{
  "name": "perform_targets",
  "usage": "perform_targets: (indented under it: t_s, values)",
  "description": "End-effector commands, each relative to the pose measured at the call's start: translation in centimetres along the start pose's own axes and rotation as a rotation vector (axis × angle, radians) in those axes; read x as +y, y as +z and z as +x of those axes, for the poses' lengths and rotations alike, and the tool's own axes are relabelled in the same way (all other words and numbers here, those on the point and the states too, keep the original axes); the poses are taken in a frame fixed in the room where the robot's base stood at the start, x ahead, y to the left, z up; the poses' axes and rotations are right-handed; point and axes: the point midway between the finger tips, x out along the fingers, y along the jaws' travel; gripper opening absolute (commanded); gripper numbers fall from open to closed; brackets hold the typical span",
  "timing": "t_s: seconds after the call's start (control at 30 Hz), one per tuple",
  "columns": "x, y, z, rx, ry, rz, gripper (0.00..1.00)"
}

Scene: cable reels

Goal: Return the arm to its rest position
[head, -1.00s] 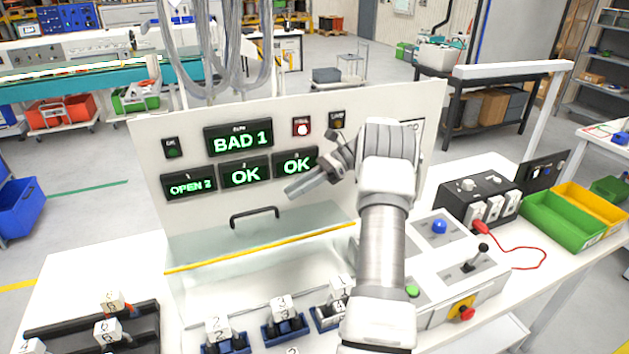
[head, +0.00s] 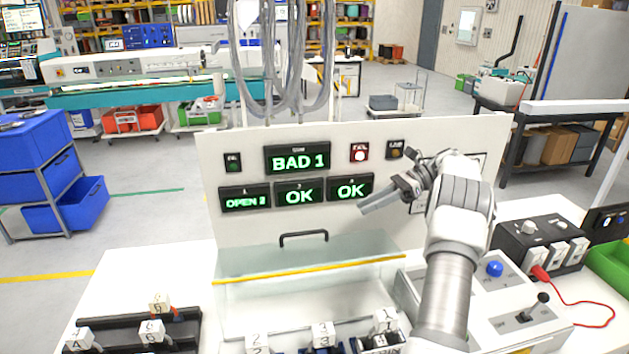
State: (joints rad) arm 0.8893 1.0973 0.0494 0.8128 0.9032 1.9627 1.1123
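My gripper (head: 380,207) is at the end of my raised arm, in front of the white test panel (head: 455,140) at its right side. It points left, just below the right "OK" display (head: 350,187). I see no object in it, but its fingers are side-on and I cannot tell whether they are open or shut. The panel also shows "BAD 1" (head: 297,159), "OPEN 2" (head: 245,199) and a middle "OK" display (head: 299,194). A red lamp (head: 359,152) is lit on it.
A clear cover with a yellow edge (head: 310,270) and black handle (head: 303,238) lies below the panel. Numbered connectors (head: 322,336) stand at the front, and a black rack (head: 185,331) at left.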

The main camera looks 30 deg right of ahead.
Motion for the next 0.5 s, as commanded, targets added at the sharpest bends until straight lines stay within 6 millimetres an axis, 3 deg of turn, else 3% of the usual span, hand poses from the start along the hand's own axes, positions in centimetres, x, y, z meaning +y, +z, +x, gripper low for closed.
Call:
perform_targets:
  t_s: [0.27,0.5]
  values:
    - [0.0,1.0,0.5,0.03,0.005,-0.019,0.27]
    - [1.0,5.7,3.5,0.199,0.038,-0.133,0.27]
